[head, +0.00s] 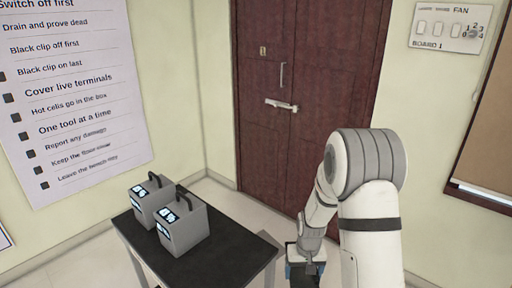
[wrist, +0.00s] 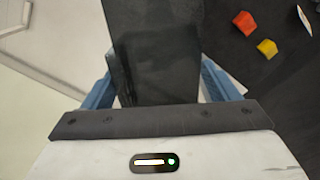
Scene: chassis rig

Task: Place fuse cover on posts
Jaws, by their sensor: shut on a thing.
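My gripper (head: 303,268) hangs low at the bottom of the head view, in front of the floor by the door. In the wrist view my gripper (wrist: 157,75) has its blue fingers shut on a dark, smooth, flat-faced piece, which looks like the fuse cover (wrist: 155,50). The piece runs up out of the top of the wrist view, so its far end is hidden. In the head view it is too small and cut off to make out clearly. No posts can be made out in either view.
A dark table (head: 205,262) bears two grey battery boxes (head: 184,228) with black handles. In the wrist view a red block (wrist: 245,23) and a yellow block (wrist: 267,48) lie on a dark surface (wrist: 285,90). A closed brown door (head: 300,90) stands behind.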

